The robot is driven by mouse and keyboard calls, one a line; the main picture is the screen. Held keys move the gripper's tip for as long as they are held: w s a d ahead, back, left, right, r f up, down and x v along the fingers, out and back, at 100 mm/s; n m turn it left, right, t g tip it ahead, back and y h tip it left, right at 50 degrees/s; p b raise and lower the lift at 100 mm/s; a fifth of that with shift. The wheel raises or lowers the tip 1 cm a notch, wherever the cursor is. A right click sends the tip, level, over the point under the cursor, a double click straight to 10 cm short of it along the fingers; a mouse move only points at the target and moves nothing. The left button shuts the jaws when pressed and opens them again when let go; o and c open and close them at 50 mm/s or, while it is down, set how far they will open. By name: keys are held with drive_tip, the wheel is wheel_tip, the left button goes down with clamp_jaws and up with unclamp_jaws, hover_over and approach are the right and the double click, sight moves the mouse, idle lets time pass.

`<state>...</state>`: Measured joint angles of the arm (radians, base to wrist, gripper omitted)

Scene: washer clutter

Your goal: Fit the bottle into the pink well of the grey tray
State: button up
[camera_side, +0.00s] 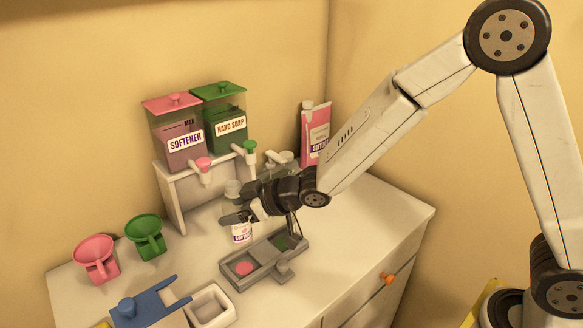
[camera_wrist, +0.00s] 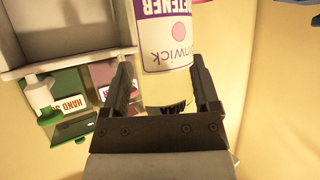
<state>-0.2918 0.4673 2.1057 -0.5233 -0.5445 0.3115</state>
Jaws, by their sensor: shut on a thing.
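My gripper (camera_side: 240,218) is shut on the bottle (camera_side: 241,233), a small white one with a softener label. In the wrist view the bottle (camera_wrist: 166,40) stands between the two fingers (camera_wrist: 165,90), its purple-banded label upside down in the picture. The grey tray (camera_side: 262,276) lies on the counter just in front of the bottle. Its pink well (camera_side: 244,268) is at the near left end and is empty. Its green well (camera_side: 284,243) is at the far right end. The bottle is apart from the pink well.
A white stand behind carries a softener dispenser (camera_side: 180,140) and a hand soap dispenser (camera_side: 225,128). A pink cup (camera_side: 96,257) and a green cup (camera_side: 146,236) stand at left. A blue holder (camera_side: 145,307) and white box (camera_side: 210,306) are in front. The counter's right side is clear.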

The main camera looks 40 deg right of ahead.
sight(250, 225)
drive_tip(key=shift+f, duration=0.25)
drive_tip(key=shift+f, duration=2.15)
drive_tip(key=shift+f, duration=1.75)
drive_tip(key=shift+f, duration=0.2)
drive_tip(key=o, duration=1.1)
drive_tip(key=shift+c, duration=0.2)
drive_tip(key=shift+r, duration=0.2)
drive_tip(key=v, duration=1.2)
